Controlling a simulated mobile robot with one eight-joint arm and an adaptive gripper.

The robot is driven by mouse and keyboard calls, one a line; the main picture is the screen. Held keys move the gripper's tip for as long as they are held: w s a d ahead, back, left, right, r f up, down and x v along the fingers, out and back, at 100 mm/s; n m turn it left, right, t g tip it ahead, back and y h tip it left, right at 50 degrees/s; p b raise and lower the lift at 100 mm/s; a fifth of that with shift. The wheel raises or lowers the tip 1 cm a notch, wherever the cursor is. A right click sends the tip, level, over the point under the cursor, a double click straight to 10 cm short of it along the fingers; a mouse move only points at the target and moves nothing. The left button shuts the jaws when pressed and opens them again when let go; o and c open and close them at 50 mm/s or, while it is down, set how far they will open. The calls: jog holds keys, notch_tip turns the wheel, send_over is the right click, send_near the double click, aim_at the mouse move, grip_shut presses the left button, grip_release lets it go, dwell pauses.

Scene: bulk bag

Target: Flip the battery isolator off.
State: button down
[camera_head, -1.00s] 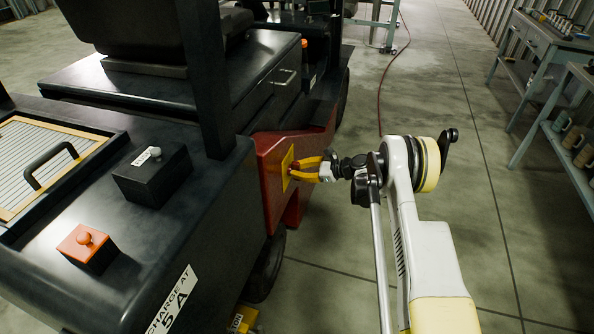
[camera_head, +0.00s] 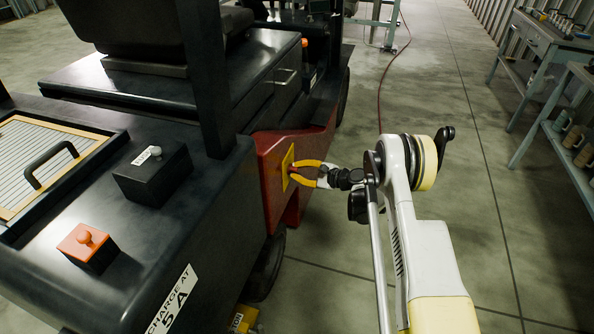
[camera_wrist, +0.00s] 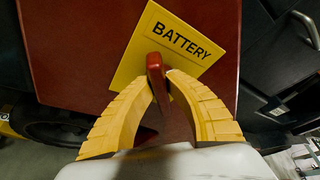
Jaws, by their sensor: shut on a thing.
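The battery isolator is a red lever (camera_wrist: 156,80) on a yellow plate marked BATTERY (camera_wrist: 180,42), fixed to a red panel (camera_wrist: 90,45) on the side of the dark vehicle. In the head view the plate (camera_head: 287,166) shows edge-on on the red panel (camera_head: 266,160). My gripper (camera_wrist: 160,82) has its yellow fingers closed around the lever from both sides, and the fingertips lie close to the plate. In the head view my gripper (camera_head: 294,171) reaches the panel from the right. The lever is mostly hidden there by the fingers.
An orange button box (camera_head: 88,247) and a black box with a knob (camera_head: 152,173) sit on the vehicle's top. A wheel (camera_head: 266,268) is below the panel. Grey shelving (camera_head: 545,70) stands far right, and the floor between is clear.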

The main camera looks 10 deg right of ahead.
jog(key=n+t, duration=0.1)
jog(key=n, duration=0.1)
jog(key=n+t, duration=0.1)
jog(key=n, duration=0.2)
jog(key=shift+s+a+f+t, duration=0.1)
jog(key=shift+s+f+t, duration=0.1)
jog(key=shift+t, duration=0.2)
dwell(0.4)
jog(key=c, duration=1.4)
grip_release()
notch_tip(320, 180, up, 10)
jog(key=shift+w+r, duration=0.1)
